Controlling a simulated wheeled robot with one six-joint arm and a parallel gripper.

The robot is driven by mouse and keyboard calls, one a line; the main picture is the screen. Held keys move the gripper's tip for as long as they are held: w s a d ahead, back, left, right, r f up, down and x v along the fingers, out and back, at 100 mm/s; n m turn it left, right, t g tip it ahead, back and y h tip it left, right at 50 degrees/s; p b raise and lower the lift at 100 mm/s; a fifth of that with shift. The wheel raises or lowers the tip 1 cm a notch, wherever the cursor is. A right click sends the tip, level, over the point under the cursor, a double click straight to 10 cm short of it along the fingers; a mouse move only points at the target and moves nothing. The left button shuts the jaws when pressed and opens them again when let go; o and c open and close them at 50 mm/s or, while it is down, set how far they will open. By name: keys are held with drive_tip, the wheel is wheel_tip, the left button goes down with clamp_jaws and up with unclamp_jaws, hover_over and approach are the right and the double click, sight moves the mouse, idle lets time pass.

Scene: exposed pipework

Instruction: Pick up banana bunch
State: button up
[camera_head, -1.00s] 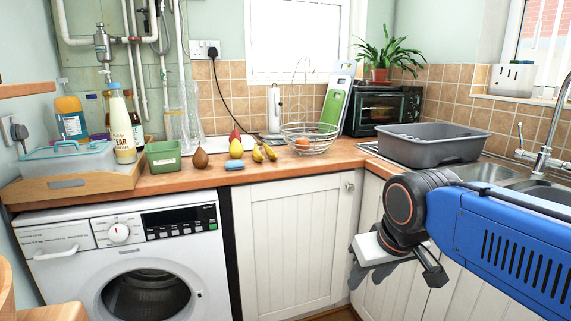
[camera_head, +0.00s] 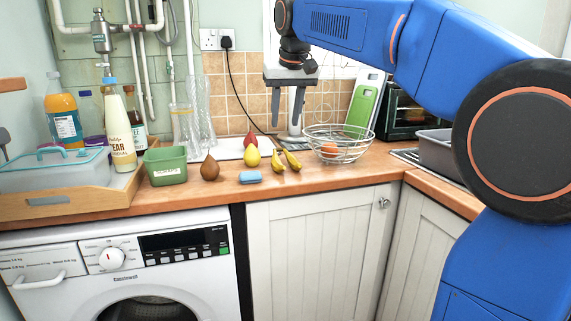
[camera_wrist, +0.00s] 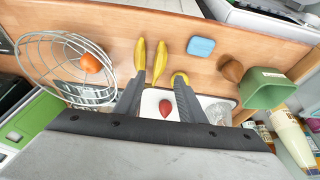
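The banana bunch (camera_head: 286,161) lies on the wooden counter, left of the wire basket. It shows as two yellow bananas, which also appear upper middle in the wrist view (camera_wrist: 159,62). My gripper (camera_head: 286,124) hangs fingers-down above and apart from the bananas. It is open and empty. In the wrist view, the two spread fingers (camera_wrist: 160,82) point toward the bananas; the left fingertip overlaps the end of one banana, and the right one partly hides a yellow pear.
The wire basket (camera_head: 340,145) holds an orange fruit. A yellow pear (camera_head: 252,158), blue sponge (camera_head: 250,177), brown pear (camera_head: 210,169) and green tub (camera_head: 165,166) stand left of the bananas. A red fruit (camera_head: 250,140) sits behind. The counter's front strip is clear.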

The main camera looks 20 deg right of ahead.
approach(278, 159)
drive_tip(key=x, duration=0.4)
drive_tip(key=shift+s+f, duration=0.15)
drive_tip(key=shift+f, duration=0.35)
drive_tip(key=shift+w+x, duration=0.1)
drive_tip(key=shift+x, duration=1.2)
drive_tip(key=shift+w+x, duration=0.15)
drive_tip(key=shift+x, duration=1.15)
drive_tip(key=shift+r, duration=0.1)
clamp_jaws()
